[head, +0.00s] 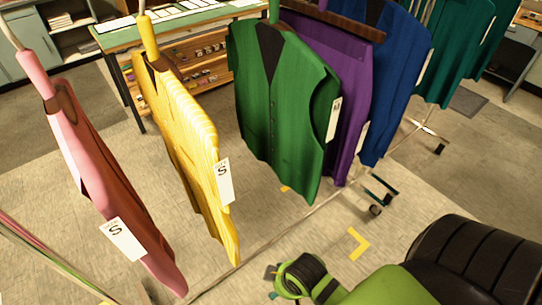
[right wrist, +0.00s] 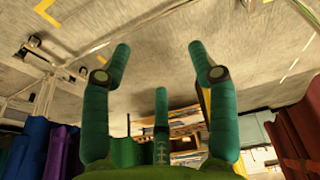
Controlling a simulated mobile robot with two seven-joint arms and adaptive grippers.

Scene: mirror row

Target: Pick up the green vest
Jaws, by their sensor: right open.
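The green vest (head: 280,105) hangs in the middle of the head view, its buttoned front visible and a white tag at its right edge. My right gripper (head: 290,276) is low in the head view, below the vest's hem in the picture and apart from it. In the right wrist view its green fingers (right wrist: 160,58) are spread wide with nothing between them. My left gripper is not in view.
A yellow vest (head: 185,135) and a pink garment (head: 110,190) hang to the left. A purple garment (head: 352,85) and a blue garment (head: 392,70) hang close on the right. A green-topped table (head: 115,40) stands behind. A rail with feet runs along the floor.

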